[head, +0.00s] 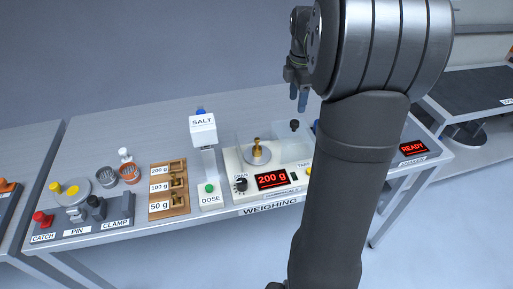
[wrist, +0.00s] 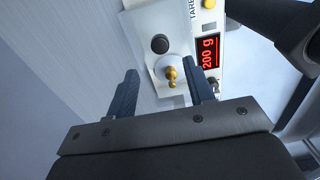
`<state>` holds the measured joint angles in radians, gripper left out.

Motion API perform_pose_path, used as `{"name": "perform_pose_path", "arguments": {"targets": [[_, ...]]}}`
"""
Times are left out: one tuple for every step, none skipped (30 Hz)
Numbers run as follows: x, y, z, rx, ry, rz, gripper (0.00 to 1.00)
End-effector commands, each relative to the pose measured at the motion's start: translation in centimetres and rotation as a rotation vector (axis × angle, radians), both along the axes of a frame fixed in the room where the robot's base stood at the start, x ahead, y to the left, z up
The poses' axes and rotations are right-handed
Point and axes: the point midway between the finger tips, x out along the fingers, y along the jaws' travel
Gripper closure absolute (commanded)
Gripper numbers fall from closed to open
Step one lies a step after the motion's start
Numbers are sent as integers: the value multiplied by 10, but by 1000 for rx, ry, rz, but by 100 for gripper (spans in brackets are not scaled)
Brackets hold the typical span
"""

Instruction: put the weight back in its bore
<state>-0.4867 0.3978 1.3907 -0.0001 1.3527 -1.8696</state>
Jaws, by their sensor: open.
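A brass weight (head: 257,146) stands upright on the round pan of the weighing scale (head: 228,160), whose red display reads 200 g. In the wrist view the weight (wrist: 171,77) shows between and beyond my fingertips, nearer the right one. My gripper (head: 298,103) is open and empty, high above the back right of the scale; its two fingers also frame the wrist view (wrist: 160,68). The wooden weight block (head: 155,189) left of the scale has places labelled 200 g, 100 g and 50 g. Brass shows in the lower two; the 200 g place is too small to judge.
The salt dispenser (head: 203,130) stands between block and scale. A dark knob (head: 294,125) rises at the scale's back right, near a clear panel. A clamp fixture (head: 75,195) and small cups (head: 130,173) are at left. My arm hides part of the table's right side.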

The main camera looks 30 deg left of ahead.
Motion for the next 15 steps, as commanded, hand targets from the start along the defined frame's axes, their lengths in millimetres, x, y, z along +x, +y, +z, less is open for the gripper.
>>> {"name": "perform_pose_path", "arguments": {"targets": [[0, 0, 0, 0, 0, 0, 52], [0, 0, 0, 0, 0, 0, 48], [0, 0, 0, 0, 0, 0, 46], [0, 0, 0, 0, 0, 0, 46], [0, 0, 0, 0, 0, 0, 46], [0, 0, 0, 0, 0, 0, 46], [0, 0, 0, 0, 0, 0, 46], [0, 0, 0, 0, 0, 0, 46], [0, 0, 0, 0, 0, 0, 46], [0, 0, 0, 0, 0, -1, 46], [0, 1, 0, 0, 0, -4, 46], [-2, 2, 0, 0, 0, -14, 46], [-3, 4, 0, 0, 0, -27, 46], [-5, 6, 1, 0, 0, -45, 46], [-8, 10, 1, 0, 0, -77, 46]]}}
